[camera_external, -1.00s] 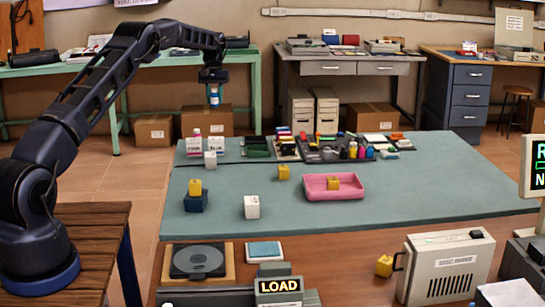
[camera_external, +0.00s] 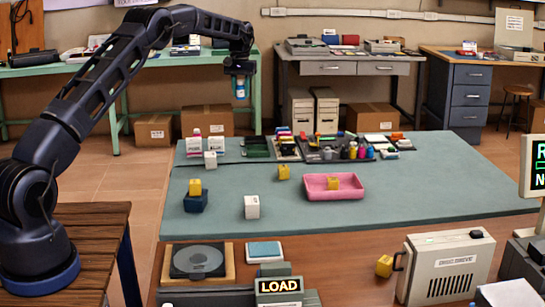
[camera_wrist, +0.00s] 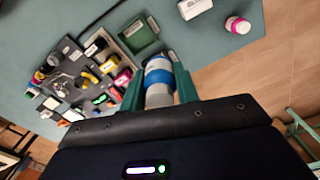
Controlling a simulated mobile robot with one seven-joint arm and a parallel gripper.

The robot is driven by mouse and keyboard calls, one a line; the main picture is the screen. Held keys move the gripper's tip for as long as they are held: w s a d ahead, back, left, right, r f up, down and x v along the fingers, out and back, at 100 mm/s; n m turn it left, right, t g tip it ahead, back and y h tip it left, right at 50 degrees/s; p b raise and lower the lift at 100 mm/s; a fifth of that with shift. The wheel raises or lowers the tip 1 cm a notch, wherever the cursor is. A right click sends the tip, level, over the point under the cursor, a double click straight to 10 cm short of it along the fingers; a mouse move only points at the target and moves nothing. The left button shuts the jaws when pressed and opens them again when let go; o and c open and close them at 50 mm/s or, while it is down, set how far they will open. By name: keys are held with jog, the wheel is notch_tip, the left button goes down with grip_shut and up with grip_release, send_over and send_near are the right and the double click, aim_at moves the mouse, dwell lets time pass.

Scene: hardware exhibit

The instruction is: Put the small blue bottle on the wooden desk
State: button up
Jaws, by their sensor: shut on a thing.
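My gripper (camera_external: 240,80) is shut on the small blue bottle (camera_external: 240,90), which has a blue band and pale ends. It is held in the air above the far left part of the desk. In the wrist view the bottle (camera_wrist: 158,72) sits between the green fingertips (camera_wrist: 159,88). The wooden desk (camera_external: 340,250) has a bare brown front strip, and a teal mat (camera_external: 400,205) covers most of the rest.
On the mat stand white bottles (camera_external: 194,142), a tray of small tools and bottles (camera_external: 325,156), a pink tray (camera_external: 320,190), a blue box (camera_external: 196,201) and a white block (camera_external: 252,207). A grey case (camera_external: 445,268) stands at the front right. The mat's right part is clear.

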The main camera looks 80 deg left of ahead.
jog(key=w+d+m, duration=0.3)
jog(key=w+d, duration=0.4)
jog(key=d, duration=0.5)
jog(key=w+d+m, duration=0.2)
jog(key=w+d, duration=0.4)
jog(key=d, duration=0.6)
jog(key=w+d+m, duration=0.3)
jog(key=w+d, duration=0.4)
jog(key=d, duration=0.5)
jog(key=m, duration=0.8)
send_over(320, 260)
notch_tip(320, 260, down, 20)
jog(key=shift+a+f, duration=0.1)
jog(key=shift+f, duration=0.05)
jog(key=shift+f, duration=0.2)
jog(key=o, duration=1)
jog(key=shift+r, duration=0.1)
